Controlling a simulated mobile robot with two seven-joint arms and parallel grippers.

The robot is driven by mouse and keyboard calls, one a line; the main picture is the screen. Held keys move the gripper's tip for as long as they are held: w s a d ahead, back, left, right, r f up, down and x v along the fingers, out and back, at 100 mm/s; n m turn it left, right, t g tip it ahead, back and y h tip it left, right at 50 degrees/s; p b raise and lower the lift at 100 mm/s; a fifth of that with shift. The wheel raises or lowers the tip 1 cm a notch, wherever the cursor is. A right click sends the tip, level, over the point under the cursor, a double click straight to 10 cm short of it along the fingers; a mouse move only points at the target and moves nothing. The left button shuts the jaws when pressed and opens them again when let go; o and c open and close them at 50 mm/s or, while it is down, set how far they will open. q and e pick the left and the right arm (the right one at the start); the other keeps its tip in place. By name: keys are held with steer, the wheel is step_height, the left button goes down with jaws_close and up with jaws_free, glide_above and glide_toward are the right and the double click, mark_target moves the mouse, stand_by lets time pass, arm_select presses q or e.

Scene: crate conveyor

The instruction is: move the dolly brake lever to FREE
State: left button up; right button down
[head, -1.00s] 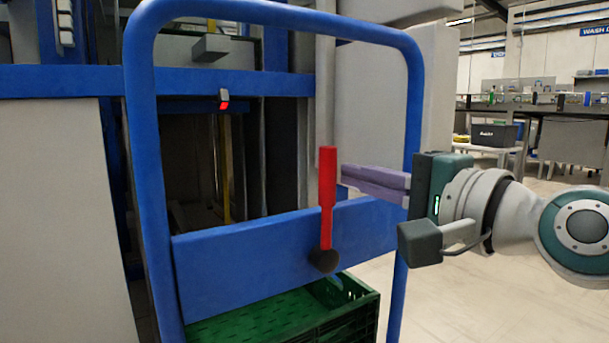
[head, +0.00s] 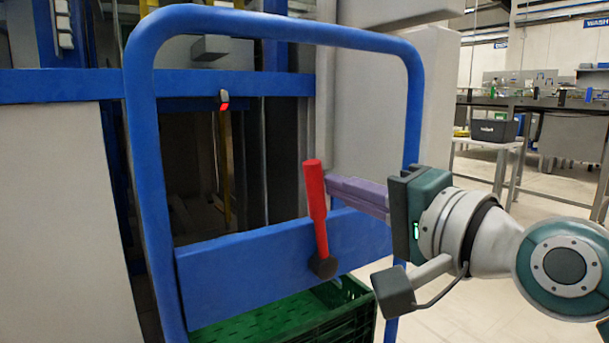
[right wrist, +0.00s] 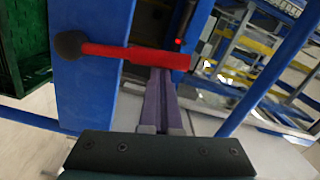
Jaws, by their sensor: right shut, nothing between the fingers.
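The red brake lever (head: 317,205) stands nearly upright on the dolly's blue cross panel (head: 230,275), its top tilted slightly left of its dark round pivot (head: 322,266). My right gripper (head: 332,184) is shut and empty. Its purple fingers come from the right, with their tips at the right side of the lever's upper part. In the right wrist view, the lever (right wrist: 130,54) crosses at the tips of the shut fingers (right wrist: 162,75); they look to be touching or very close. No FREE marking is legible. My left gripper is not in view.
The dolly's blue tube frame (head: 413,100) surrounds the lever, and my right arm passes its right upright. A green crate (head: 270,318) sits below the panel. A grey and blue machine stands behind. Open floor lies to the right.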

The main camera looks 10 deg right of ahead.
mark_target(310, 200)
steer(key=a+n+p, duration=0.1)
steer(key=s+a+n+p, duration=0.1)
steer(key=a+n, duration=0.1)
steer(key=a+n+p, duration=0.1)
steer(key=shift+s+a+f+p, duration=0.2)
steer(key=shift+s+f+p, duration=0.1)
steer(key=shift+p, duration=0.1)
steer(key=a+f+n, duration=0.1)
steer(key=n, duration=0.1)
steer(key=s+a+f+n+p, duration=0.1)
steer(key=a+n, duration=0.1)
steer(key=a+f+n, duration=0.1)
steer(key=f+n, duration=0.1)
steer(key=shift+s+a+f+n+h+p, duration=0.1)
steer(key=shift+s+a+n+h+p, duration=0.25)
steer(key=shift+n+h, duration=0.05)
steer(key=shift+a+f+n, duration=0.15)
steer(key=shift+f+n, duration=0.15)
